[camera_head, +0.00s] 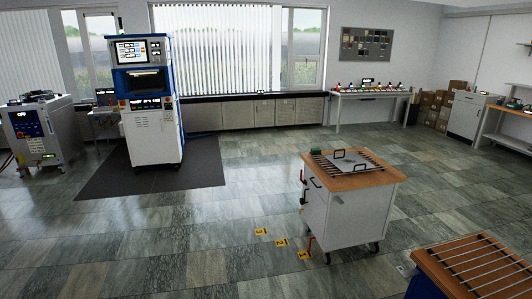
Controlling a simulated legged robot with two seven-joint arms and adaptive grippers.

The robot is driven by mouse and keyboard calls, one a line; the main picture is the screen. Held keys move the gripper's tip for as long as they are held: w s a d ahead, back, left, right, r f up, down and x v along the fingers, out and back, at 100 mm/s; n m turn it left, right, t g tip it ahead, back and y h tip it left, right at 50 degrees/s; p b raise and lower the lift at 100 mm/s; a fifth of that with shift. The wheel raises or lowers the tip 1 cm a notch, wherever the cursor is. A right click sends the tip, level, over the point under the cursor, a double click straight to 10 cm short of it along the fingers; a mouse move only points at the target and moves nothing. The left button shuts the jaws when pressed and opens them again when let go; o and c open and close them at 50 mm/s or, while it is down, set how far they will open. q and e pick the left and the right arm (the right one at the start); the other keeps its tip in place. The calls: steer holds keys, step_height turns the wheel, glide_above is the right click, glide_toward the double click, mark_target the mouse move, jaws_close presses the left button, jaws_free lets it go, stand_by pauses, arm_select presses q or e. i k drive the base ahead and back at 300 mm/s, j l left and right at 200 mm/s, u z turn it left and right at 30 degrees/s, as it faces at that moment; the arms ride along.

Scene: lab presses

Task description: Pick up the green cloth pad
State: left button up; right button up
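A small green item (316,151), which looks like the green cloth pad, lies at the back left corner of the wooden top of a white wheeled cart (340,210). It is small in the picture, so its folds and thickness cannot be made out. It lies beside a grey metal plate (345,163) with black handles on the same top. Neither of my grippers shows in the head view.
A wooden-topped bench with metal bars (478,268) stands at the front right. A blue and white press (148,105) stands on a dark mat (95,185) at the back left. Yellow floor markers (281,242) lie left of the cart. The tiled floor in front is clear.

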mark_target(314, 152)
steer(key=i, duration=4.5)
